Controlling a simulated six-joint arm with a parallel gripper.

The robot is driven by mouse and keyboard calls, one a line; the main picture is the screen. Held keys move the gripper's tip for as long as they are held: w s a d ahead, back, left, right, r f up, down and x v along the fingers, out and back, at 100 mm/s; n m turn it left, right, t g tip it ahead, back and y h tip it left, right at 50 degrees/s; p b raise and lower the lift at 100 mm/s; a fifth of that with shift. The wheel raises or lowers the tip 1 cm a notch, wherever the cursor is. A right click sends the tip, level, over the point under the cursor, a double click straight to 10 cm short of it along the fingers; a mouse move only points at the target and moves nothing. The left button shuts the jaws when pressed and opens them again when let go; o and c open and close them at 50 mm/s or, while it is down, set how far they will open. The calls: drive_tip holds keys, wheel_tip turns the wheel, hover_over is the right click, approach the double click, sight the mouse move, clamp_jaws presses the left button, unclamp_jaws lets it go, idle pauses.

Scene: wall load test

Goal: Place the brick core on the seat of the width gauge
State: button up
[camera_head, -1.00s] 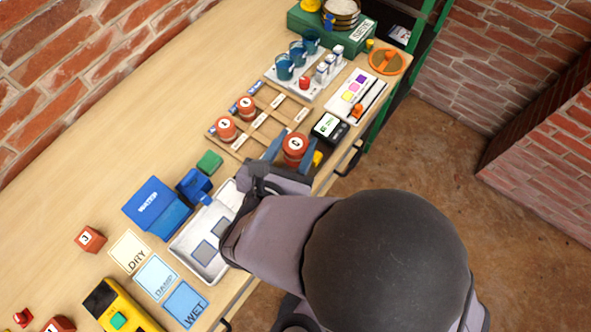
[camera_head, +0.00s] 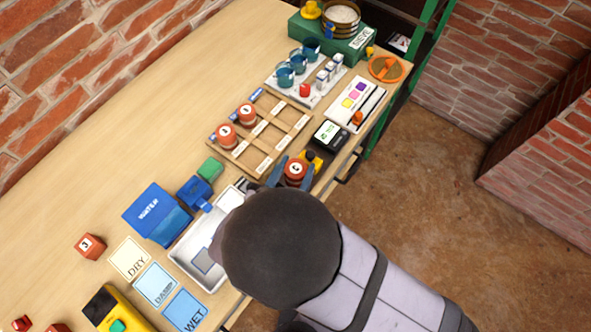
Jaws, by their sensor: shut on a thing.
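A round red-brown brick core (camera_head: 296,169) with a white label on top is held upright between the blue-grey fingers of my gripper (camera_head: 292,174). My gripper is shut on it, close to the table's front edge. Just beyond the core is a small yellow and black device (camera_head: 312,157), which looks like the width gauge. It adjoins a black unit with a lit display (camera_head: 329,132). The gauge's seat is not clearly visible, and I cannot tell whether the core touches it. My arm hides the table edge below the gripper.
A wooden rack (camera_head: 262,140) with two labelled cores stands behind the gripper. A white tray (camera_head: 180,250), blue WATER box (camera_head: 157,211) and green block (camera_head: 210,168) lie to the left. Blue cups (camera_head: 286,77) and a colour card (camera_head: 352,100) lie beyond. The table's back left is clear.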

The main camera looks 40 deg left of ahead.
drive_tip(key=shift+f, duration=0.8)
drive_tip(key=shift+f, duration=0.1)
drive_tip(key=o, duration=1.2)
drive_tip(key=shift+o, duration=0.2)
drive_tip(key=shift+s+r, duration=0.1)
drive_tip(key=shift+r, duration=0.1)
drive_tip(key=shift+b+v, duration=0.5)
drive_tip(key=shift+v, duration=1.4)
